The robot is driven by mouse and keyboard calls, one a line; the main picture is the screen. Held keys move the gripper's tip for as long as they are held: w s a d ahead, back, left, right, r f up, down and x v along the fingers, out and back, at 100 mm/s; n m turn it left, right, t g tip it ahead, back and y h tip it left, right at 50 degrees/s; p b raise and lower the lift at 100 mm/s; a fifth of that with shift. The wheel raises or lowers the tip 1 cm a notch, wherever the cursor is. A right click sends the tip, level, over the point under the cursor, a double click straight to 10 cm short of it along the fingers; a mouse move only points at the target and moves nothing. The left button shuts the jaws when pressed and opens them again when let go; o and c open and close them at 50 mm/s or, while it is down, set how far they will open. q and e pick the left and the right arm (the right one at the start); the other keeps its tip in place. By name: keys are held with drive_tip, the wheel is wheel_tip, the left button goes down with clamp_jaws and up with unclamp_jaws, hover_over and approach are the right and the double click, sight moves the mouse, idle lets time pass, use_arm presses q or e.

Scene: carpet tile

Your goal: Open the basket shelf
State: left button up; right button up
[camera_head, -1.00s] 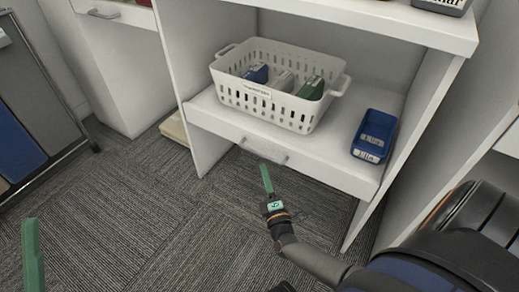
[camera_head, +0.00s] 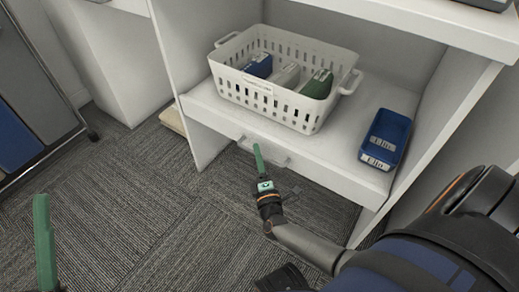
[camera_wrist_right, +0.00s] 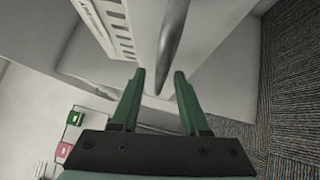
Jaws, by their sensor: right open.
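The white basket shelf (camera_head: 330,165) is a pull-out board under the cabinet top, with a grey bar handle (camera_head: 278,160) on its front edge. The shelf looks pushed in. My right gripper (camera_head: 257,150) is at the handle and overlaps its left part. In the right wrist view the handle (camera_wrist_right: 172,45) runs down into the gap between the two green fingers of my right gripper (camera_wrist_right: 159,74), which are apart. I cannot tell whether they touch it. My left gripper (camera_head: 42,215) shows as one green finger at the lower left.
A white perforated basket (camera_head: 235,85) with several small boxes stands on the shelf. A blue bin (camera_head: 384,138) stands to its right. Cabinet side walls flank the shelf. The grey carpet (camera_head: 130,220) in front is clear. A grey-blue panelled unit (camera_head: 35,95) stands at the left.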

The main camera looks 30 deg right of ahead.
drive_tip(key=shift+w+d, duration=0.15)
drive_tip(key=shift+w, duration=0.25)
clamp_jaws()
idle(1.4)
